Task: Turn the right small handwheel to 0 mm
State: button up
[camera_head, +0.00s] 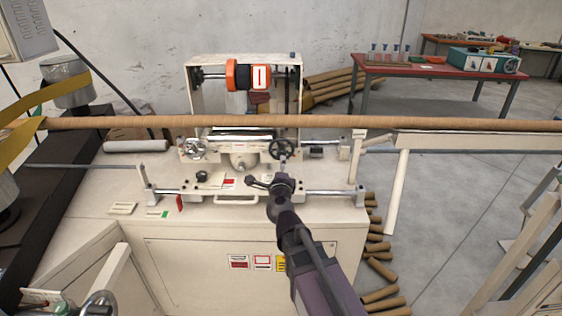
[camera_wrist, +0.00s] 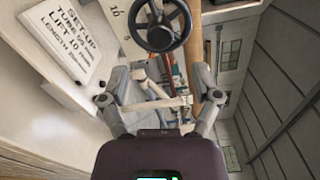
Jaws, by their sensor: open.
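The right small handwheel (camera_head: 282,148), black with spokes, is on the front of the winder below the long brown tube. It also shows at the top of the wrist view as a dark round wheel (camera_wrist: 159,39). My gripper (camera_head: 283,166) is just below and in front of it. In the wrist view the fingers of my gripper (camera_wrist: 162,84) are spread wide with nothing between them, and the wheel is beyond the tips, apart from them. Scale figures including 10 and 5 show left of the wheel, but the setting cannot be read.
A second, silvery handwheel (camera_head: 195,149) is to the left. The long brown tube (camera_head: 330,122) crosses above both wheels. A set-up label plate (camera_wrist: 68,42) is left in the wrist view. A horizontal rod (camera_head: 330,192) runs near my gripper. Loose tubes lie on the floor at right.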

jog(key=shift+s, duration=1.5)
jog(key=shift+r, duration=0.1)
jog(key=s+d+f+n+g+p, duration=0.4)
jog(key=s+d+f+n+g, duration=0.1)
jog(key=s+d+n+g, duration=0.4)
jog(key=s+d+f+n+g+p, duration=0.4)
jog(key=s+d+n+g+p, duration=0.1)
jog(key=s+d+n+g, duration=0.4)
jog(key=shift+f+n, duration=0.4)
jog(key=shift+n, duration=0.7)
